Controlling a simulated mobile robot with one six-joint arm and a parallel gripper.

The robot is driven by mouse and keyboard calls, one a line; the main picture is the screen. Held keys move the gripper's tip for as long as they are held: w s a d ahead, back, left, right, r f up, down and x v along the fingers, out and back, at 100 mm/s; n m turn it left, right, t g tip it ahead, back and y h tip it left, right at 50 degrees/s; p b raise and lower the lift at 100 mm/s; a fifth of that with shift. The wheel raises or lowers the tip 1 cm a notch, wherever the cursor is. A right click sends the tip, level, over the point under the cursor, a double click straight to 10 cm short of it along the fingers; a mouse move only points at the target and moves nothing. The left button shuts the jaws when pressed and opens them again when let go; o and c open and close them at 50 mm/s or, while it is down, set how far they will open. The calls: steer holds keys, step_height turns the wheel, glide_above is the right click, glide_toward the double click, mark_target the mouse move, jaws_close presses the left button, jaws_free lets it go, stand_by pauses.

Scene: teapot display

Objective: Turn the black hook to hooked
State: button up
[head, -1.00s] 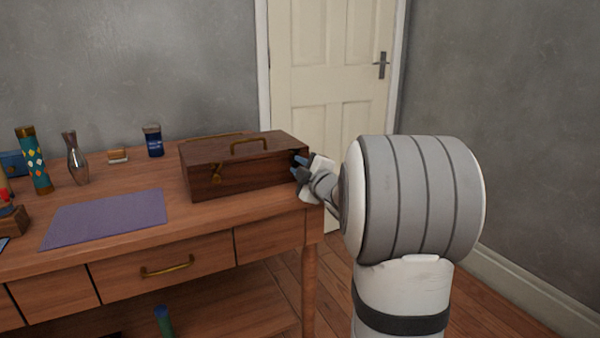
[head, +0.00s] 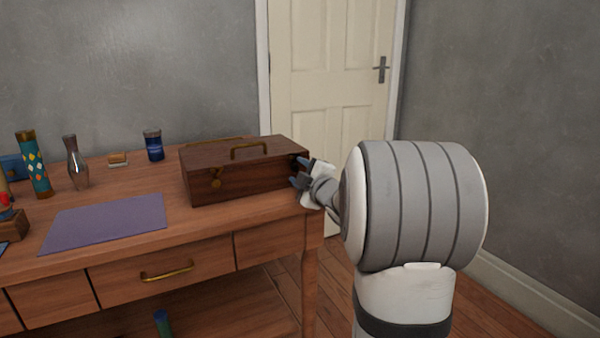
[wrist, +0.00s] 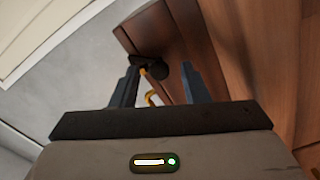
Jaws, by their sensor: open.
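The wooden box (head: 235,188) stands at the right end of the table, with a brass handle on its lid and a small brass latch on its front. My gripper (head: 297,171) is at the box's right end. In the wrist view my gripper (wrist: 158,72) is open, its two blue-grey fingers apart. A dark piece (wrist: 146,60), which looks like the black hook, shows on the box side between and just beyond the fingertips. A brass part is beside it. I cannot tell whether either finger touches it, or the hook's exact angle.
A purple mat (head: 105,222) lies left of the box. A blue jar (head: 153,144), a metal vase (head: 76,162) and a patterned cylinder (head: 33,165) stand farther left. A white door (head: 330,70) is behind; floor is open right of the table.

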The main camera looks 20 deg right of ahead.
steer(key=s+p, duration=0.2)
steer(key=s, duration=0.5)
steer(key=shift+s, duration=0.25)
steer(key=shift+d+r, duration=0.1)
steer(key=s+a+r+m+g+h+p, duration=0.2)
steer(key=r+m+g+p, duration=0.15)
steer(key=r+p, duration=0.35)
steer(key=s+a+r+m+g+h+p, duration=0.2)
steer(key=s+a+r+m+p, duration=0.15)
steer(key=p, duration=0.55)
steer(key=s+a+r+m+g+y+p, duration=0.1)
steer(key=s+a+r+m+g+p, duration=0.1)
steer(key=s+p, duration=0.4)
steer(key=s+a+r+m+g+y+p, duration=0.1)
steer(key=s+a+r+m+g+p, duration=0.1)
steer(key=s+a+r+g+p, duration=0.2)
steer(key=s+a+r+m+g+y+p, duration=0.1)
steer(key=s+a+r+m+g+p, duration=0.1)
steer(key=s+a+r+g+p, duration=0.2)
steer(key=s+a+r+p, duration=0.1)
steer(key=s+a+p, duration=0.2)
steer(key=s+p, duration=0.2)
steer(key=shift+s+a+r+m+p, duration=0.15)
steer(key=shift+s+a+m+p, duration=0.2)
steer(key=shift+s, duration=0.6)
